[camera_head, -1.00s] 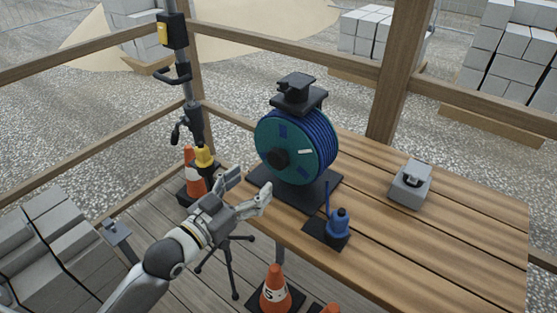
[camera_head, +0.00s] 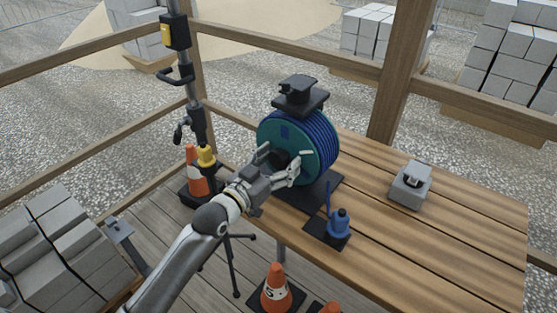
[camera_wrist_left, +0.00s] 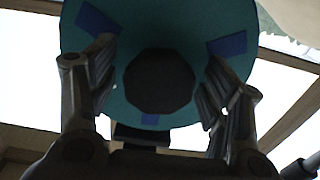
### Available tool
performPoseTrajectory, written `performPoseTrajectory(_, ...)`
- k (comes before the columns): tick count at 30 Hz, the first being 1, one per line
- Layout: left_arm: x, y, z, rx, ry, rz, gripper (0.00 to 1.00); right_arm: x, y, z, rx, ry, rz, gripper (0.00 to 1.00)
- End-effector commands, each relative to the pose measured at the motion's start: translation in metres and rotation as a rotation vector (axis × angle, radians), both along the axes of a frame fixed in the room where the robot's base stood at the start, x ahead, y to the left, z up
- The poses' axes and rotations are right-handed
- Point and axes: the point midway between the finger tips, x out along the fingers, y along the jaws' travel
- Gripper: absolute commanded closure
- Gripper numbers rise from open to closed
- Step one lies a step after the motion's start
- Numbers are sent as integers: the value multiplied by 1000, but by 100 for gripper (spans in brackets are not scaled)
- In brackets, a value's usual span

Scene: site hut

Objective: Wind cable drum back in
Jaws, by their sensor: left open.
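The cable drum (camera_head: 321,135) stands upright on a dark base plate (camera_head: 322,193) on the wooden table. It has a teal side disc, dark blue cable wound round it and a black bracket (camera_head: 301,93) on top. My left gripper (camera_head: 279,164) is open in front of the teal disc, its fingers on either side of the dark hub. In the left wrist view the dark round hub (camera_wrist_left: 159,82) sits between the open fingers (camera_wrist_left: 158,100), with blue patches on the disc around it. I cannot tell whether the fingers touch the disc. My right gripper is not in view.
A blue bottle-like object (camera_head: 339,224) on a dark pad and a grey box (camera_head: 410,186) stand on the table (camera_head: 440,235). Orange cones (camera_head: 277,288) stand below its front edge. A pole (camera_head: 186,75) and wooden rails are at the left. The table's right part is mostly clear.

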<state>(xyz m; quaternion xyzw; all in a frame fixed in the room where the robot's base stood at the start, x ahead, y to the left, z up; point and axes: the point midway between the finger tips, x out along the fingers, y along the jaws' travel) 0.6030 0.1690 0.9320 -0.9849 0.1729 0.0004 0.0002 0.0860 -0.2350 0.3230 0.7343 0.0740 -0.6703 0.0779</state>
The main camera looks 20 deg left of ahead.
Motion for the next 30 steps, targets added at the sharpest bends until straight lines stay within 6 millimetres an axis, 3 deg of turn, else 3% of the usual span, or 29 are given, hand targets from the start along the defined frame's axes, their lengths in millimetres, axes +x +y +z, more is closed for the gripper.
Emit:
performPoseTrajectory(6, 0, 0, 0, 0, 0, 0, 29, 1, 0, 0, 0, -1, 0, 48)
performPoseTrajectory(21, 0, 0, 0, 0, 0, 0, 93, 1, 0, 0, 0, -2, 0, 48)
performPoseTrajectory(30, 0, 0, 2, -38, 14, 0, 93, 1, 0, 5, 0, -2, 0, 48)
